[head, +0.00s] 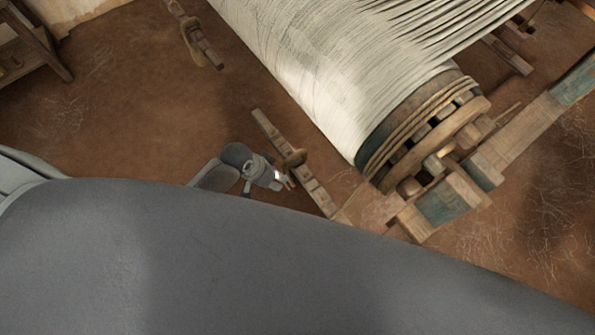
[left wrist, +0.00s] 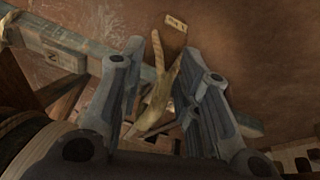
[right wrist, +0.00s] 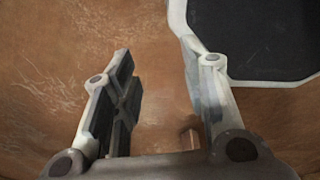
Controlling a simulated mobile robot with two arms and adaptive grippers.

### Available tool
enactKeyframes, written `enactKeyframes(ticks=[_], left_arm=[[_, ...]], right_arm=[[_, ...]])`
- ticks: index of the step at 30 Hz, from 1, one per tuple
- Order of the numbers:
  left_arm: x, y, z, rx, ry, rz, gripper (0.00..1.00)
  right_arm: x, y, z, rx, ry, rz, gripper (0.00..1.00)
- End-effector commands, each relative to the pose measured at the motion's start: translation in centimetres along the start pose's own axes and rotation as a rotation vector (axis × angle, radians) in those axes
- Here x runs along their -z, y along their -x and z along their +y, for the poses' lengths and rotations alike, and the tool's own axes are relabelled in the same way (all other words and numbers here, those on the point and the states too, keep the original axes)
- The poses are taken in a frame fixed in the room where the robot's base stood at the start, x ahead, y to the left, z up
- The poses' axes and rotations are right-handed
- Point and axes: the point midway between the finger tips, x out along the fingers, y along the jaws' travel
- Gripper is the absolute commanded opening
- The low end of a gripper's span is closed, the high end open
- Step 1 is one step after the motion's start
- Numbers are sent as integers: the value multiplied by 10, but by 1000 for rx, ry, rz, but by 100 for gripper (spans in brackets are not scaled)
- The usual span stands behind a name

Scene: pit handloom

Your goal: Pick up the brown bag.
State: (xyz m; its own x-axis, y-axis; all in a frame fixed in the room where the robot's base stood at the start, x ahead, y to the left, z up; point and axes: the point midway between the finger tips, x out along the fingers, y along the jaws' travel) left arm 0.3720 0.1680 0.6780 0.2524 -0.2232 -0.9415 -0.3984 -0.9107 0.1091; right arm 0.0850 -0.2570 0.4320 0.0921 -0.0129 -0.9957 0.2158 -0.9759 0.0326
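No thing shows clearly as a brown bag in the head view. In the left wrist view a brown, boxy thing with a pale label (left wrist: 170,36) lies past the fingertips; I cannot tell whether it is the bag. My left gripper (left wrist: 162,48) is open, its fingers apart on either side of a tan, forked piece (left wrist: 163,92); whether they touch it is unclear. In the head view the left gripper (head: 284,180) is beside a slanted wooden bar (head: 316,190). My right gripper (right wrist: 168,62) is open and empty above the brown floor, hidden in the head view.
The loom's thread-wrapped roller (head: 335,75) and its wooden end wheel (head: 435,140) stand right of the left gripper. A beam (head: 520,130) runs up right. Open earth floor (head: 130,110) lies left. My grey body covers the lower head view.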

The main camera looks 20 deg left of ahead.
Motion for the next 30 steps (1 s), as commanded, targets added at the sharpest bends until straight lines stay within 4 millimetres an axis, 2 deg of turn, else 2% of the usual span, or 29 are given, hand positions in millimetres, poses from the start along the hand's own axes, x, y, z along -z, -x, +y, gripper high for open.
enactKeyframes(ticks=[1, 3, 5, 12, 16, 20, 30], left_arm=[[14, 20, 5, -12, -23, 11, 31], [26, 38, 12, -30, -54, 17, 31], [40, 39, 6, -51, -81, 20, 31], [82, 63, -7, -129, -173, 27, 31], [94, 71, -12, -154, -198, 26, 31], [96, 63, -11, -165, -203, 25, 31], [97, 22, -4, -163, -203, 26, 31]], right_arm=[[2, 8, -3, 4, -2, 1, 40], [3, 12, -7, 9, -4, 3, 40], [5, 14, -12, 14, -5, 6, 40], [10, 25, -28, 35, -6, 11, 40], [11, 27, -28, 34, -5, 12, 40], [10, 27, -22, 28, -3, 11, 40], [8, 26, -13, 16, -6, 8, 40]])
